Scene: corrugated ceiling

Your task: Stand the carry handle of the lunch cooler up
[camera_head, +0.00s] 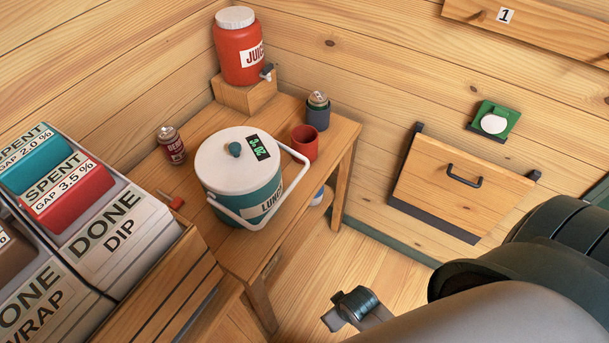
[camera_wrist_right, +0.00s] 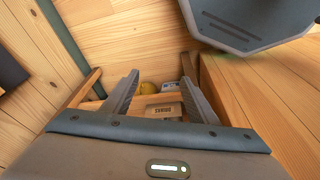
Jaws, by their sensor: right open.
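The lunch cooler (camera_head: 220,177) stands on the wooden side table in the head view, with a teal body, a white lid with a teal knob, and a small green-lit display. Its white carry handle (camera_head: 297,187) is folded down, looping around the cooler's front right side and partly covering the LUNCH label. My right gripper (camera_wrist_right: 160,98) is open and empty in the right wrist view, its two fingers spread over a low shelf. Neither the handle nor a clear view of the cooler's body shows between the fingers. My left gripper is in neither view.
A red juice jug (camera_head: 242,50) on a block, a can in a dark holder (camera_head: 317,112), a red cup (camera_head: 304,144) and a BEANS can (camera_head: 171,146) surround the cooler. The labelled bins (camera_head: 110,225) stand left. A wall flap (camera_head: 462,190) is at right.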

